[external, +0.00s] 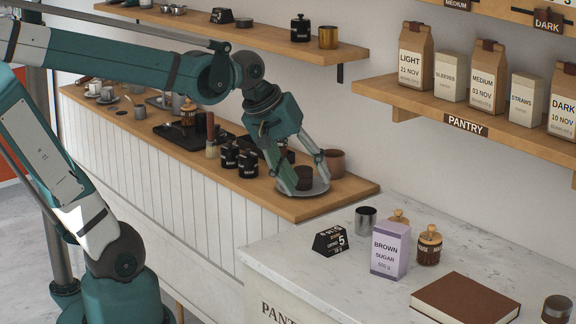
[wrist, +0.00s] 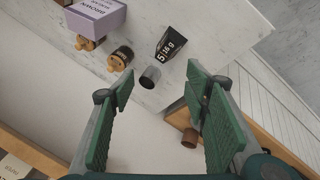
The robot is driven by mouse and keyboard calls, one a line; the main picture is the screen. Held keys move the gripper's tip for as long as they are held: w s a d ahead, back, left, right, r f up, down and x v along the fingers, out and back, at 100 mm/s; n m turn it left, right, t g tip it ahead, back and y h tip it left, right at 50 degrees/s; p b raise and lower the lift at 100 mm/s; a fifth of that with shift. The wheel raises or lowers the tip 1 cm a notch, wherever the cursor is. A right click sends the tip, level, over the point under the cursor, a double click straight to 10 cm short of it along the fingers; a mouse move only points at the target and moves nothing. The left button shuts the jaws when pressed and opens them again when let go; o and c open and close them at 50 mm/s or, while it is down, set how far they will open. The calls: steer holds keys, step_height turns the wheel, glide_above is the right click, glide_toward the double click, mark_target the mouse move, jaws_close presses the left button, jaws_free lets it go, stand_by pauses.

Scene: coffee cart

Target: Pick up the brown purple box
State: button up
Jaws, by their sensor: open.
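The purple box labelled "BROWN SUGAR" (external: 390,252) stands upright on the marble counter in the external view. In the wrist view the box (wrist: 97,15) is at the top left, cut by the frame edge. My gripper (external: 307,184) points down over the end of the wooden counter, to the left of and apart from the box. In the wrist view my gripper (wrist: 162,95) has its green fingers wide apart with nothing held between them.
Beside the box are a metal cup (external: 366,220), a black sign (external: 330,241) and brown jars with wooden lids (external: 429,247). A brown book (external: 465,299) lies to the right. A plate (external: 306,188) is below my gripper. The pantry shelf (external: 470,118) overhangs behind.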

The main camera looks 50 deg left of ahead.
steer(key=w+d+n+g+h+p, duration=0.1)
steer(key=w+d+n+g+p, duration=0.1)
steer(key=w+d+n+p, duration=0.5)
steer(key=n+g+h+p, duration=0.2)
steer(key=n+p, duration=0.2)
steer(key=n, duration=0.2)
glide_above(388, 224)
steer(key=a, duration=0.2)
steer(key=shift+s+d+f, duration=0.1)
steer(key=shift+d+f, duration=0.15)
steer(key=shift+f, duration=0.45)
steer(key=shift+d+f+n+g+p, duration=0.2)
steer(key=shift+d+n+p, duration=0.1)
steer(key=shift+d, duration=0.2)
steer(key=shift+d+f+n+g+p, duration=0.1)
steer(key=shift+d+f+n+p, duration=0.15)
steer(key=shift+d, duration=0.25)
steer(key=shift+f, duration=3.75)
steer(key=shift+x, duration=1.3)
steer(key=shift+d+f, duration=0.1)
steer(key=shift+f, duration=0.05)
steer(key=shift+b+x, duration=0.35)
steer(key=shift+x, duration=2.1)
